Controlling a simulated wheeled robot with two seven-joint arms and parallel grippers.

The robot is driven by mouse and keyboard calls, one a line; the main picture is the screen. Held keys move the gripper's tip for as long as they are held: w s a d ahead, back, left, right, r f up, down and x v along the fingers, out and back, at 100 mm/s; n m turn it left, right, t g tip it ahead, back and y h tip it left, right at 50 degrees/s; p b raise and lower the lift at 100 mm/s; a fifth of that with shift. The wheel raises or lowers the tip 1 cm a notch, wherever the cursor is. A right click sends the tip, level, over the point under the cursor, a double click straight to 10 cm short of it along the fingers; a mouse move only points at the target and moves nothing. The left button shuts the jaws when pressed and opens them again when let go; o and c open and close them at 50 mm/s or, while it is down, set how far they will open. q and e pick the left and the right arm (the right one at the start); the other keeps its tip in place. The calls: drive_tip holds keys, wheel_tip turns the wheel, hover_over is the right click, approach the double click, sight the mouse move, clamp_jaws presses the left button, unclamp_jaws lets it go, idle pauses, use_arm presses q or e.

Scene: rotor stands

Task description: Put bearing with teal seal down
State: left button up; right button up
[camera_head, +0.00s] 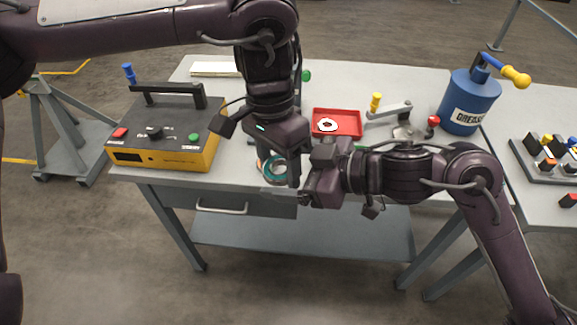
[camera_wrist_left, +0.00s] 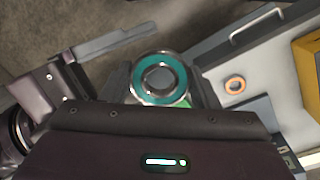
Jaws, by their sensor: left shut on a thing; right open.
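The bearing with teal seal (camera_head: 268,165) is a metal ring with a teal face and an open centre. In the left wrist view the bearing (camera_wrist_left: 140,80) sits between the fingertips of my left gripper (camera_wrist_left: 162,92), which is shut on it. In the head view my left gripper (camera_head: 277,168) holds it at the front edge of the workbench, partly hiding it. Whether it touches anything below cannot be told. My right gripper (camera_head: 294,196) is open and empty, close beside the left one, and its finger also shows in the left wrist view (camera_wrist_left: 112,42).
A smaller orange-sealed ring (camera_wrist_left: 235,84) lies on the workbench (camera_head: 230,185). A yellow-black device (camera_head: 165,135) stands left, a red tray (camera_head: 345,115) behind, a crank tool (camera_head: 400,118) and a blue grease can (camera_head: 468,100) right. The drawer handle (camera_head: 222,207) projects in front.

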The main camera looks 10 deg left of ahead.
drive_tip(key=c, duration=1.1)
use_arm(q)
drive_tip(key=o, duration=1.5)
drive_tip(key=shift+s, duration=0.1)
drive_tip(key=shift+c, duration=0.2)
use_arm(e)
drive_tip(key=shift+c, duration=0.4)
drive_tip(key=shift+w, duration=0.1)
